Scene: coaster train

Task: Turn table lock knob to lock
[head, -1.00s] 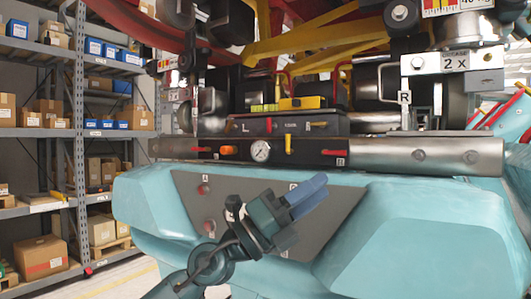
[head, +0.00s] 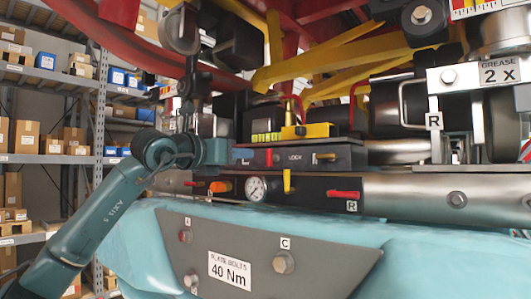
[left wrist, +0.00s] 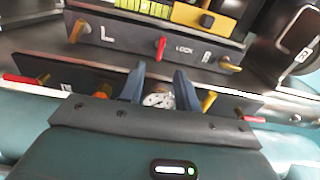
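The dark upper panel (head: 345,158) carries a small red knob (head: 276,157) just left of the word LOCK. In the left wrist view the red knob (left wrist: 160,48) stands nearly upright, between a yellow L knob (left wrist: 77,30) and a yellow knob (left wrist: 230,65) at the right. My left gripper (head: 222,151) is at the panel's left end in the head view; its fingers are not clear there. In the left wrist view its two fingers (left wrist: 158,78) are apart and empty. The red knob appears beyond their tips, apart from them. My right gripper is not in view.
A lower bar holds a pressure gauge (head: 257,188), a yellow lever (head: 287,181) and a red lever (head: 343,195) close under the panel. Shelves (head: 75,158) stand at the left.

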